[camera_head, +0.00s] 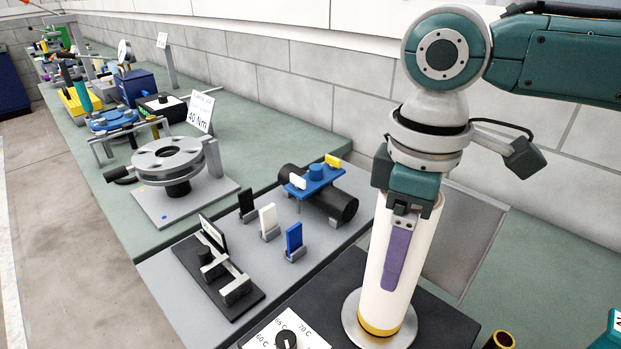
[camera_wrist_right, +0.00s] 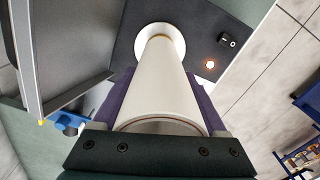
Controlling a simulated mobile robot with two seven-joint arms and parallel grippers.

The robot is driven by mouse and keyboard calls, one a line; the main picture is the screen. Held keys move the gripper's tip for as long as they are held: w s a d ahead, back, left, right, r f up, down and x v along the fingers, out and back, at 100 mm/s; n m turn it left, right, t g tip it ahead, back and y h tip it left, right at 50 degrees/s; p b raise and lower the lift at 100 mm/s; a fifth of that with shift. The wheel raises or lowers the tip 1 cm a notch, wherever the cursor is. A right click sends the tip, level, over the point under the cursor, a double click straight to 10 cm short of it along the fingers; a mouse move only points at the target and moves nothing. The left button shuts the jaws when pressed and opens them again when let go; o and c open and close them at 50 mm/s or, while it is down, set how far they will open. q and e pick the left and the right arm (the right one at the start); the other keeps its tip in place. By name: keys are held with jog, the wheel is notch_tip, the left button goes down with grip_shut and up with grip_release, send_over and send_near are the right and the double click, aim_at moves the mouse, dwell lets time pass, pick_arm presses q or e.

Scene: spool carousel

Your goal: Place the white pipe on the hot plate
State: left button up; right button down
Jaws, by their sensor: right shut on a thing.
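The white pipe (camera_head: 410,240) has a yellow band at its lower end and stands about upright over the hot plate. My right gripper (camera_head: 392,278) is shut on the pipe from above, with its purple fingers along the pipe's sides. The hot plate has a round pale metal disc (camera_head: 352,322) on a dark base (camera_head: 440,322). The pipe's lower end is at the disc's middle; I cannot tell whether it bears fully on it. In the right wrist view, the pipe (camera_wrist_right: 165,88) runs from between the fingers to the disc (camera_wrist_right: 144,44). My left gripper is not in view.
A black knob (camera_head: 286,340) with temperature marks is at the hot plate's front. A grey panel (camera_head: 462,238) stands behind the pipe. A blue-topped black cylinder fixture (camera_head: 340,207) and small upright tabs stand to the left.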

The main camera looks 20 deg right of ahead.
jog(key=shift+f, duration=0.1)
grip_release()
notch_tip(320, 180, up, 12)
dwell(0.6)
